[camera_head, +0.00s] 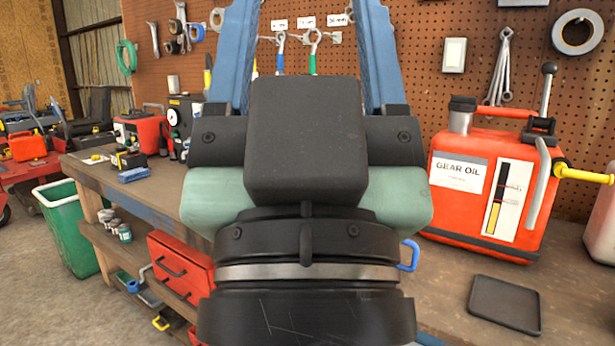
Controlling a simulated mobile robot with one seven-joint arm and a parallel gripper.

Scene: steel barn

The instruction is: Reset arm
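My gripper (307,30) fills the middle of the head view, pointing up and away from the camera. Its two blue fingers stand wide apart, and their tips run out at the top edge. Only the pegboard and hanging tools show between them, and I see nothing held. The black and pale green gripper body hides the middle of the workbench (450,262).
A red gear oil can (485,190) stands on the bench at right, behind a small black tray (505,303). Several tools hang on the pegboard (400,60). At left are a red machine (142,130), a blue block (134,175) and a green bin (75,228) on the floor.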

